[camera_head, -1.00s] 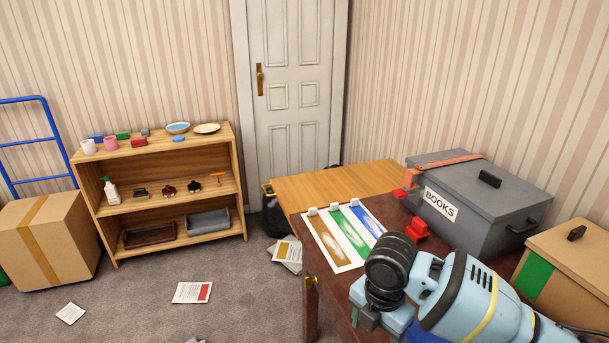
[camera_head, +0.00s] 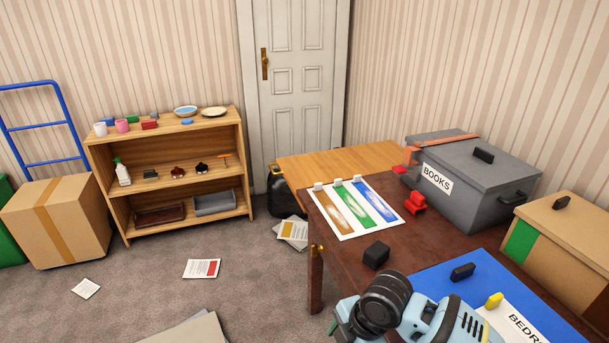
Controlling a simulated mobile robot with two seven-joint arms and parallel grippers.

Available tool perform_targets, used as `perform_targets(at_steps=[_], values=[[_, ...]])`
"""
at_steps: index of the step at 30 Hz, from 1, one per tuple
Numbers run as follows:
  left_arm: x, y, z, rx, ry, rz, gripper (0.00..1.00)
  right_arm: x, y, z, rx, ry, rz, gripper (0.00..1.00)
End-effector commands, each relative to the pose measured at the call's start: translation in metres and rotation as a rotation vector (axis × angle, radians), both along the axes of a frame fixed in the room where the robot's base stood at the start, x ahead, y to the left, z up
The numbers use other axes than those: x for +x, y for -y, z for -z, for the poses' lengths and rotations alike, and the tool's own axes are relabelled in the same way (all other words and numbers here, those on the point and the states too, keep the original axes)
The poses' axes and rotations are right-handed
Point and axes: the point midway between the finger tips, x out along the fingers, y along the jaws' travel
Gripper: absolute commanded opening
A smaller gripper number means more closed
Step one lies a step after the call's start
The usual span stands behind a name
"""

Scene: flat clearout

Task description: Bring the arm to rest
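My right arm (camera_head: 425,318), light blue with a black ringed joint, shows at the bottom edge right of the middle, in front of the dark wooden table (camera_head: 340,250). It looks folded low, close to my body. Its gripper fingers do not show, so I cannot see whether it holds anything. My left arm and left gripper are not in the picture.
On the table are a grey BOOKS box (camera_head: 480,190), a blue box lid (camera_head: 440,270), a cardboard box (camera_head: 560,235), a colour-striped sheet (camera_head: 355,210) and a red object (camera_head: 415,203). A shelf (camera_head: 180,190), carton (camera_head: 60,225) and papers stand or lie around the floor.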

Motion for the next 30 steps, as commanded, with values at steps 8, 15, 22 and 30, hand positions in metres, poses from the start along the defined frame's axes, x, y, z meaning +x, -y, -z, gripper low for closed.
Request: perform_targets(at_steps=[8,15,22,30], values=[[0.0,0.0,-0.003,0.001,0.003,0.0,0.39,-0.038,-0.031,0.049,0.27,-0.023,0.383,0.67],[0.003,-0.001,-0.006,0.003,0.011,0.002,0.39,-0.071,-0.026,0.083,0.454,-0.047,0.752,0.67],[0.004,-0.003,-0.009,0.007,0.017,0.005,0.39,-0.113,0.005,0.112,0.576,-0.049,1.105,0.67],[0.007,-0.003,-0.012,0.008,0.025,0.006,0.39,-0.184,0.067,0.138,0.651,0.001,1.473,0.67]])
